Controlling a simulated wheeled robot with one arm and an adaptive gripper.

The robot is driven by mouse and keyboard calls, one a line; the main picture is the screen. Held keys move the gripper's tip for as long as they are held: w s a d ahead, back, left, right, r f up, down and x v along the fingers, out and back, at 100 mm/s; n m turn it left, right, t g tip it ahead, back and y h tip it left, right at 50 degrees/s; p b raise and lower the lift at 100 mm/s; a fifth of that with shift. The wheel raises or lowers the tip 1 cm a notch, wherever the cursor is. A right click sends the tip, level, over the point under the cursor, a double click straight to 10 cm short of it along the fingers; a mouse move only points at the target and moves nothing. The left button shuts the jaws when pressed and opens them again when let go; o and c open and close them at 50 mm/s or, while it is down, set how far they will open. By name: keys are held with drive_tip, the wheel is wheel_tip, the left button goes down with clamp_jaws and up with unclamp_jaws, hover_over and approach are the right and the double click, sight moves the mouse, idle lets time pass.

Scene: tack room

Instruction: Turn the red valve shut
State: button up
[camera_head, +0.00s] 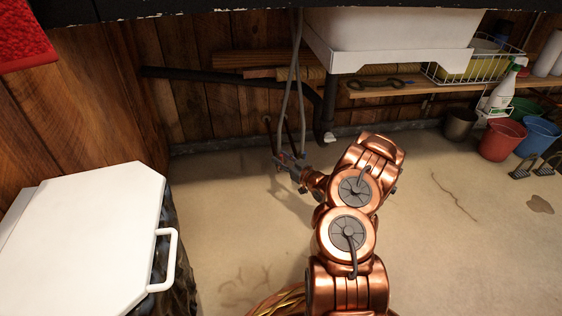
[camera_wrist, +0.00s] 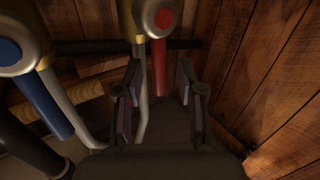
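The red valve (camera_wrist: 163,19) is in the upper middle of the wrist view, a pale metal body with a red disc. Its red lever (camera_wrist: 158,68) hangs straight down. My gripper (camera_wrist: 160,78) is open, one finger on each side of the lever in the picture. I see a gap on both sides; whether the lever is in depth between the fingers is hard to tell. In the head view my gripper (camera_head: 291,168) is low, near the wall under the sink, and the valve is too small to make out clearly.
A blue-handled valve (camera_wrist: 22,55) is left of the red one. Grey pipes (camera_head: 291,95) run down from the white sink (camera_head: 390,35). A wooden wall (camera_wrist: 275,85) is close on the right. A white-lidded bin (camera_head: 85,240) stands at left; buckets (camera_head: 502,139) stand at right.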

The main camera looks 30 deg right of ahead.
drive_tip(key=shift+w, duration=0.25)
clamp_jaws()
idle(0.6)
